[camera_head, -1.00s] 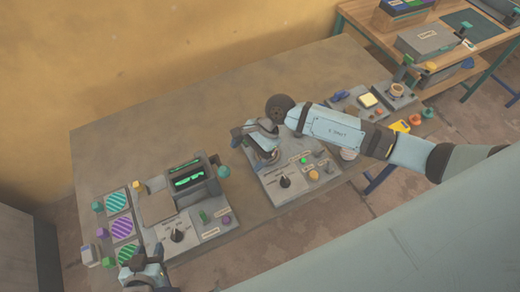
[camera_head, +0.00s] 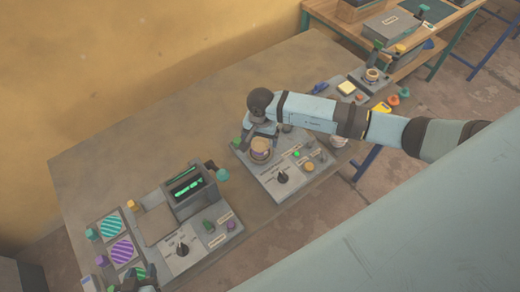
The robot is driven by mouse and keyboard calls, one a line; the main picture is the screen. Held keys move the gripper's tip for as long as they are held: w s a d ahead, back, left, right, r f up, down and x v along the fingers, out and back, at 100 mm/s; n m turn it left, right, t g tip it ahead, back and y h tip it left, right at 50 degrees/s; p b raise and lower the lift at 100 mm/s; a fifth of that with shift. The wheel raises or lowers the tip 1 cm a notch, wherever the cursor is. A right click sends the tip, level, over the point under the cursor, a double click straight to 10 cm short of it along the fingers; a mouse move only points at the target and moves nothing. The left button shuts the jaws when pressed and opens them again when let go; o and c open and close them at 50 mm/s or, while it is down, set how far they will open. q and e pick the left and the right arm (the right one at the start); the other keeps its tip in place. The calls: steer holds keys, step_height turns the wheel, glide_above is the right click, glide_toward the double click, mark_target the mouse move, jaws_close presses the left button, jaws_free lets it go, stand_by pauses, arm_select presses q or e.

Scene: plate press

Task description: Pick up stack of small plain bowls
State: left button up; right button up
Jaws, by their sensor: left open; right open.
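My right gripper (camera_head: 262,134) is open, close above a tan round piece (camera_head: 261,150) on the middle grey console (camera_head: 270,184). I cannot tell whether they touch. A small pale, bowl-like thing (camera_head: 338,141) shows just below my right forearm at the table's front edge, partly hidden by it. I cannot tell which of these, if either, is the stack of small plain bowls.
The left console (camera_head: 192,248) carries a box with a green-lit display (camera_head: 188,187). Striped tiles (camera_head: 122,251) lie left of it. The brown table (camera_head: 130,150) is bare along the back.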

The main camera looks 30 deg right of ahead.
mark_target(260, 144)
arm_select(q)
steer(key=shift+w+a+f, duration=0.1)
steer(key=shift+w+f, duration=0.1)
steer(key=shift+f, duration=0.15)
arm_select(e)
steer(key=shift+a+f, duration=0.1)
steer(key=shift+f, duration=0.8)
arm_select(q)
steer(key=shift+w+f+b, duration=0.2)
steer(key=shift+f+b, duration=0.45)
steer(key=shift+b, duration=0.45)
arm_select(e)
steer(key=f, duration=0.3)
steer(key=shift+s+a+f, duration=0.15)
steer(key=shift+a+f, duration=0.05)
steer(key=shift+f, duration=0.2)
arm_select(q)
steer(key=shift+d+f, duration=0.25)
steer(key=shift+d, duration=0.05)
arm_select(e)
steer(key=shift+f, duration=0.45)
arm_select(q)
steer(key=shift+s+d+h, duration=0.1)
steer(key=shift+h, duration=0.2)
steer(key=shift+r, duration=0.1)
arm_select(e)
steer(key=shift+r, duration=0.1)
steer(key=c, duration=1.1)
steer(key=shift+o, duration=0.2)
